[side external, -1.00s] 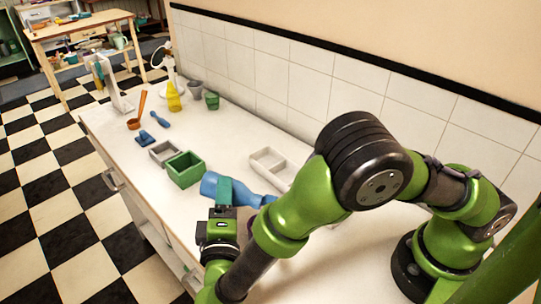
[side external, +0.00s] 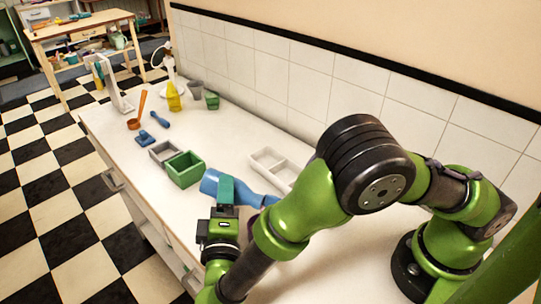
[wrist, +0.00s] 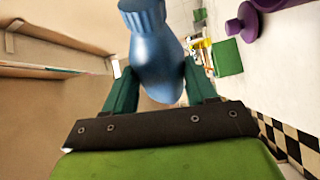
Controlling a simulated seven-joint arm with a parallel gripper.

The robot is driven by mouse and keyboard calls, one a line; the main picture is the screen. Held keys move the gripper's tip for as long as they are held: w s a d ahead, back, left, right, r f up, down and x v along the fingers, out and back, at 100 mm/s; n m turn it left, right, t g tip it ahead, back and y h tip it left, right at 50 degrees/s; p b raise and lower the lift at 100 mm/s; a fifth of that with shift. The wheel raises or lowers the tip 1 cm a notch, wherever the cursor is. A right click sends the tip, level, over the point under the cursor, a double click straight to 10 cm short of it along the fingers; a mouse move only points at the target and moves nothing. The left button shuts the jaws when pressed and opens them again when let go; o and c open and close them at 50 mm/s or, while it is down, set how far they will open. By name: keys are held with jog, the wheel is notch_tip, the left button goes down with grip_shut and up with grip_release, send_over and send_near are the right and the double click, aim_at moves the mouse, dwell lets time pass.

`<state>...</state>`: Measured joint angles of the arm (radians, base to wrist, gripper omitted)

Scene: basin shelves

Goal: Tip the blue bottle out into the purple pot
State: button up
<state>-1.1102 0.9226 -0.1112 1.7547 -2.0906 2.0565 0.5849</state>
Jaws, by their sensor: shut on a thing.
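The blue bottle (side external: 210,182) is held on its side above the counter in the side view, with its wide end to the left. In the wrist view the bottle (wrist: 158,62) lies between the teal fingers, its ribbed narrower end at the top edge. My gripper (side external: 226,188) is shut on it; its fingers also show in the wrist view (wrist: 160,88). The purple pot is mostly hidden behind my arm and gripper in the side view. A purple thing (wrist: 247,20), probably the pot, is cut off at the wrist view's upper right, apart from the bottle.
A green box (side external: 184,170) and a grey box (side external: 165,153) stand left of the bottle. A white divided tray (side external: 272,163) lies behind it near the tiled wall. An orange ladle (side external: 134,122), blue utensils, a yellow bottle (side external: 173,98) and small pots are farther back. The front-left counter is clear.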

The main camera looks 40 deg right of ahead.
jog(key=f+n, duration=0.1)
jog(key=n, duration=0.1)
jog(key=f+n+g+y, duration=0.1)
jog(key=shift+w+f+n, duration=0.25)
jog(key=shift+f+n, duration=0.05)
jog(key=shift+n, duration=0.1)
jog(key=shift+f+n+g+y, duration=0.35)
jog(key=shift+f+n, duration=0.3)
jog(key=shift+n, duration=0.35)
jog(key=n+g, duration=0.1)
jog(key=n, duration=0.1)
jog(key=shift+s+n+g+p, duration=0.3)
jog(key=shift+s+n+g, duration=0.05)
jog(key=shift+s+n, duration=0.05)
jog(key=shift+w+a+f+n+g+h+p, duration=0.15)
jog(key=shift+w+f+n+g+p, duration=0.25)
jog(key=shift+n+g, duration=0.6)
jog(key=shift+w+a+f+n+g+h+p, duration=0.15)
jog(key=shift+f+n+g, duration=0.45)
jog(key=shift+n, duration=0.8)
jog(key=shift+w+a+f+n+g+h+p, duration=0.15)
jog(key=shift+w+f+n+g+p, duration=0.2)
jog(key=shift+n+g, duration=0.65)
jog(key=shift+d+t, duration=0.1)
jog(key=shift+t, duration=0.2)
